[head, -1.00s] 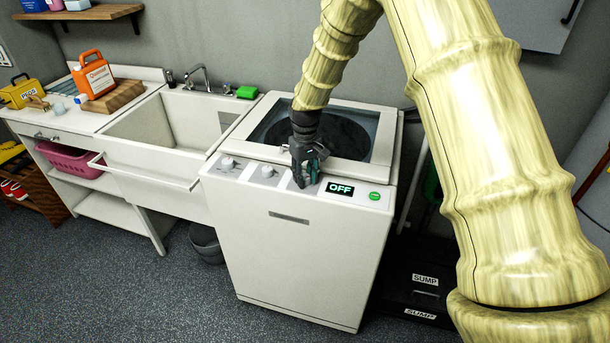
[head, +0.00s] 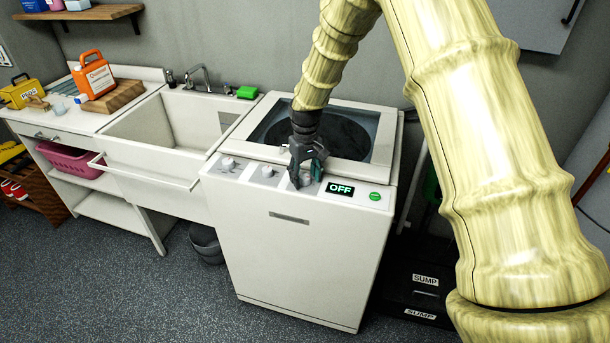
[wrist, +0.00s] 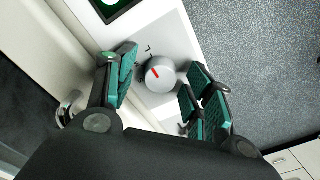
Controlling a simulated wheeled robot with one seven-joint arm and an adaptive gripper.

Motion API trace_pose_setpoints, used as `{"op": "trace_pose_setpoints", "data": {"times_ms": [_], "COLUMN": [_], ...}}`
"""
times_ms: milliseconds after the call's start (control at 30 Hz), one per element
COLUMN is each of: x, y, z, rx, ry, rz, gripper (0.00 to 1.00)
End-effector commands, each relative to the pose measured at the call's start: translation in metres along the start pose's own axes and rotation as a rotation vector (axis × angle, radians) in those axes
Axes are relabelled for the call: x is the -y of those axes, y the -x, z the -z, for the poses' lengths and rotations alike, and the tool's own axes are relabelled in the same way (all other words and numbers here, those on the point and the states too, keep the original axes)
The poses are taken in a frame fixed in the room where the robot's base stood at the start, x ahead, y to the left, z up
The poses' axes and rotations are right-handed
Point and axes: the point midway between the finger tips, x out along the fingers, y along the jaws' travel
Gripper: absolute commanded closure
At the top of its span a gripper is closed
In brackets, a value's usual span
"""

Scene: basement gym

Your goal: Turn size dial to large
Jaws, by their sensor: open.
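The size dial (wrist: 161,74) is a round grey knob with a short red mark that points to the upper left in the wrist view. In the head view my gripper (head: 306,179) is over the rightmost dial on the front panel of the white washer (head: 305,250), partly hiding that dial.
Two other dials (head: 228,163) (head: 267,171) sit left of my gripper. A display reading OFF (head: 340,188) and a green button (head: 375,196) are to its right. The washer's glass lid (head: 365,145) is behind it, and a white sink (head: 160,135) stands to the left.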

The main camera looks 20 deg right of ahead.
Motion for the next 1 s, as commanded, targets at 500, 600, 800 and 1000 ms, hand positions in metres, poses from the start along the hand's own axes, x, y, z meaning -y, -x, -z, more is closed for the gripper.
{"op": "trace_pose_setpoints", "data": {"times_ms": [500,600,800,1000], "x": [0.000,-0.001,-0.001,-0.001], "y": [0.067,0.085,0.110,0.119], "z": [0.001,0.001,0.001,0.001], "rx": [-0.004,-0.003,-0.002,0.000], "ry": [0.000,0.000,0.000,0.000], "rz": [0.000,0.000,0.000,0.000], "gripper": [0.47,0.47,0.47,0.47]}}
